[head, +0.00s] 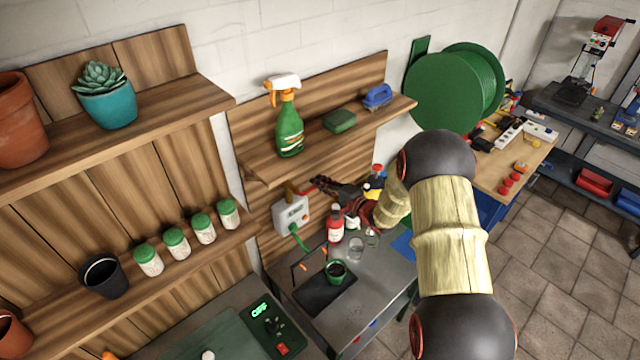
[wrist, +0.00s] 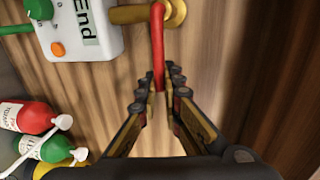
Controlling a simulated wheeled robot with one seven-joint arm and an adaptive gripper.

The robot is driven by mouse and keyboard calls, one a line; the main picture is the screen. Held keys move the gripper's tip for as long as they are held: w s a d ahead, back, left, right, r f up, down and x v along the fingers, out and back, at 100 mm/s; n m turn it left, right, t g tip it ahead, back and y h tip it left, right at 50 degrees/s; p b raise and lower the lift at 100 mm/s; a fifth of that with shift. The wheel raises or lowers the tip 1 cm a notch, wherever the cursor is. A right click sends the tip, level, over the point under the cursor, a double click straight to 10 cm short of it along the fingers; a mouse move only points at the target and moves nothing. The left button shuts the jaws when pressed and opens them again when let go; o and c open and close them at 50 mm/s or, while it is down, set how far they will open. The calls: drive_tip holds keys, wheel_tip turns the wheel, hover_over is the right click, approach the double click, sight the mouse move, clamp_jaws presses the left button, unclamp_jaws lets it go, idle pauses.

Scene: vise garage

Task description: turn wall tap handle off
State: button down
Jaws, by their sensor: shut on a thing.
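The wall tap's red lever handle (wrist: 158,48) hangs down from a brass fitting (wrist: 174,12) on the wooden wall panel in the wrist view. My gripper (wrist: 161,92) has its two fingers on either side of the handle's lower end and is shut on it. In the head view the red handle (head: 326,186) shows small beside the brass pipe, with my gripper (head: 330,185) at it. My wrist and arm hide part of this area in the head view.
A white-grey box (head: 291,214) with a green hose is fixed left of the tap. A shelf with a spray bottle (head: 289,125) is above.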

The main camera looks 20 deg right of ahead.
drive_tip(key=shift+s+f, duration=0.1)
drive_tip(key=shift+f, duration=0.1)
drive_tip(key=c, duration=2)
unclamp_jaws()
drive_tip(key=shift+d+r, duration=0.1)
drive_tip(key=shift+o, duration=0.2)
drive_tip(key=v, duration=1.2)
drive_tip(key=shift+r, duration=0.1)
